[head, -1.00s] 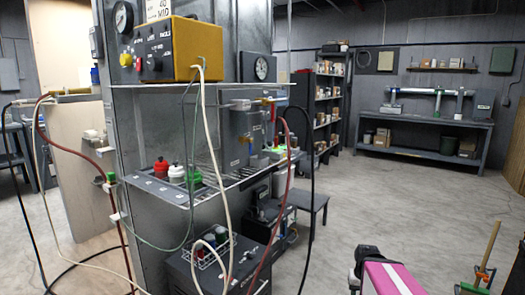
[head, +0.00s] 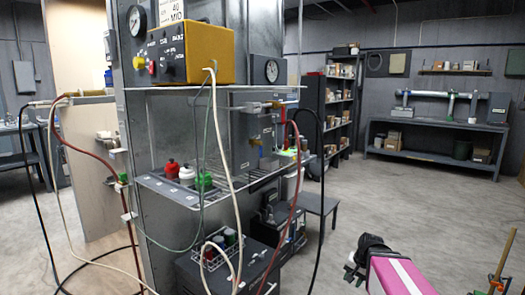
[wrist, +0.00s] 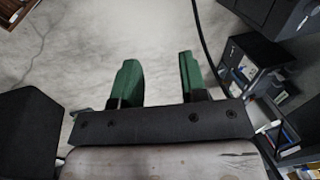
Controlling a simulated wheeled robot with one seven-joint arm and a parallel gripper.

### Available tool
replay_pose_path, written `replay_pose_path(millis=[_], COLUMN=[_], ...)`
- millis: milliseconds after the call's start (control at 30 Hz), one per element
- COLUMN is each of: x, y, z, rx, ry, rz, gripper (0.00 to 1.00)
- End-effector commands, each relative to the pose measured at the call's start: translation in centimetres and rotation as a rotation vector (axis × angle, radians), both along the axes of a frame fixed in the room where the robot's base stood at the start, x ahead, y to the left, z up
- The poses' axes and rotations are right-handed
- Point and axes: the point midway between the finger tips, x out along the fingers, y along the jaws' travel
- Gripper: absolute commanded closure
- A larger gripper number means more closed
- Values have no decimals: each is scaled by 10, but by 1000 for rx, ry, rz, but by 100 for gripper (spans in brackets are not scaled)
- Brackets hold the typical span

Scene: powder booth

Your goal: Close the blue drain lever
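I cannot clearly make out a blue drain lever in either view; it may be too small or hidden. A grey box-shaped tank (head: 242,142) with small brass-coloured fittings (head: 255,141) hangs at the right of the metal booth (head: 150,110). Hoses cross in front of this area. My gripper (head: 355,262) is low at the bottom right of the head view, well apart from the booth. In the wrist view my gripper (wrist: 158,63) has two green fingers spread apart, with nothing between them but floor behind.
A yellow control box (head: 190,53) sits on the booth's upper shelf. Red, white and green-capped containers (head: 187,175) stand on the lower ledge. Red and pale hoses loop down in front. A dark stool (head: 318,204) stands behind. Open floor (head: 420,205) lies to the right.

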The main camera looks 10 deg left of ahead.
Motion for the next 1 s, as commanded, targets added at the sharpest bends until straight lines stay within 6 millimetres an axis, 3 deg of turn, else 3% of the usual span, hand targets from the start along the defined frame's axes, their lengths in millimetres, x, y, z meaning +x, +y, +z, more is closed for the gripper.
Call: replay_pose_path(millis=[33, 100, 300, 467, 600, 800, 900, 1000], x=[22, 42, 92, 120, 136, 141, 140, 140], y=[21, 48, 126, 183, 227, 269, 278, 283], z=[17, 43, 130, 213, 294, 390, 419, 432], rx=[78, 198, 559, 841, 1065, 1266, 1310, 1328], ry=[-10, -5, 97, 275, 501, 838, 952, 1011], rz=[-78, -200, -501, -695, -818, -907, -923, -930], gripper=[60, 60, 60, 60, 60, 60, 60, 60])
